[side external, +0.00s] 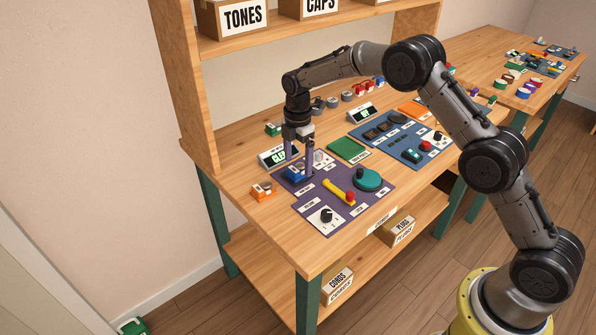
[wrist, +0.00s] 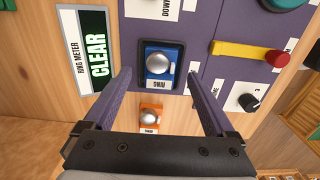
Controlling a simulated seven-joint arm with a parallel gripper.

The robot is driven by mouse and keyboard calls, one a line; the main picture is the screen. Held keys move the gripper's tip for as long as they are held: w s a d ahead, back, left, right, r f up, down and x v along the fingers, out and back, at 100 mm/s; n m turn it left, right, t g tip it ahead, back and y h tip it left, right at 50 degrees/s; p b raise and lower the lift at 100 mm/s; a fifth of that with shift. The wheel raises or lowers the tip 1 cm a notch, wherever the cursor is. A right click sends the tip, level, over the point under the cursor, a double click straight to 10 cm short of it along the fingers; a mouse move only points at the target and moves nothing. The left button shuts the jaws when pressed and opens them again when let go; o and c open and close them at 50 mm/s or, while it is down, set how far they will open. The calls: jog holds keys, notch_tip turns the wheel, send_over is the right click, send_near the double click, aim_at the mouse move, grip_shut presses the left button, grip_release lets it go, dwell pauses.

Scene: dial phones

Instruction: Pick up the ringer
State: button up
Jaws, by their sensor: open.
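A blue ringer unit with a silver dome (wrist: 160,62) sits in a dark frame on the purple mat; its small label is hard to read. It also shows in the side external view (side external: 294,173), partly behind a finger. An orange unit with a similar silver dome (wrist: 151,117) sits on bare wood beside the mat, and shows in the side view (side external: 263,191). My gripper (side external: 300,178) points down over the blue unit. In the wrist view my gripper's open fingers (wrist: 160,76) stand on either side of the blue unit, with gaps; nothing is held.
A ring meter reading CLEAR (wrist: 92,50) stands left of the blue unit in the wrist view. A yellow lever with a red knob (side external: 340,192), a teal dial (side external: 367,179) and a black knob (side external: 326,215) sit on the purple mat (side external: 310,200). Bare wood lies in front.

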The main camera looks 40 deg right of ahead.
jog(key=shift+f, duration=0.75)
jog(key=shift+c, duration=0.3)
grip_shut()
